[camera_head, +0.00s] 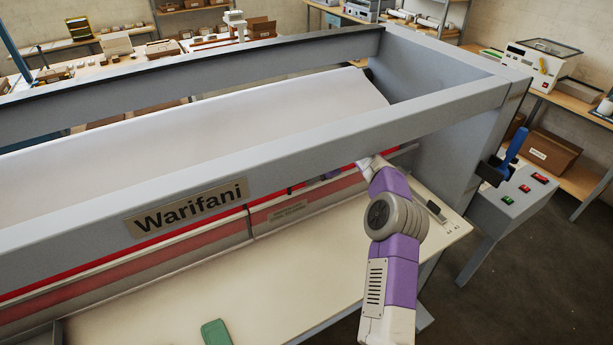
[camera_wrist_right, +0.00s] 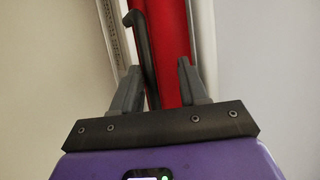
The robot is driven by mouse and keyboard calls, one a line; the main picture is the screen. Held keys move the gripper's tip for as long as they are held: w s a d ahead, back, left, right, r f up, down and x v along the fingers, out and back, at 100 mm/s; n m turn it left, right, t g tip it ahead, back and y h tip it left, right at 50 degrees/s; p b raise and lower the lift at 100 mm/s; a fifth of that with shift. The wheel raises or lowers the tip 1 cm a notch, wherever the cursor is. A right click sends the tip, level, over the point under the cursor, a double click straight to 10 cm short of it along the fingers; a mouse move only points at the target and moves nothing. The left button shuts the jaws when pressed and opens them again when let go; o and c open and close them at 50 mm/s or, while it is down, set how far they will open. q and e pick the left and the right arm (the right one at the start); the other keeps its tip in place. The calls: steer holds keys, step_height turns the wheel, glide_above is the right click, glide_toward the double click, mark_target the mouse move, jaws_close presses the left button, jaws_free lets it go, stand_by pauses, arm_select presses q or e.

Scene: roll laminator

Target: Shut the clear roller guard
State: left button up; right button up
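The clear roller guard (camera_head: 195,237) seems to be the long see-through strip under the front beam, with red showing palely through it. Its exact angle is hard to tell. My right gripper (camera_wrist_right: 158,68) is at the right part of the guard, mostly hidden by the beam and my arm in the head view. In the right wrist view its two fingers are apart. A black hooked handle or bar (camera_wrist_right: 143,45) stands between them, closer to the left finger, with a red strip (camera_wrist_right: 174,45) behind. I cannot tell whether a finger touches it. My left gripper is out of view.
The grey laminator frame with a front beam (camera_head: 330,150) lies above my right wrist. A cream table (camera_head: 190,300) spreads below, holding a green item (camera_head: 216,333). A control box with a blue lever (camera_head: 511,146) stands at the right.

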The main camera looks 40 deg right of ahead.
steer(key=s+d+b, duration=0.2)
steer(key=s+d, duration=0.3)
steer(key=s, duration=0.5)
steer(key=shift+s+d+b, duration=0.25)
steer(key=shift+d+b, duration=0.05)
steer(key=shift+b, duration=0.05)
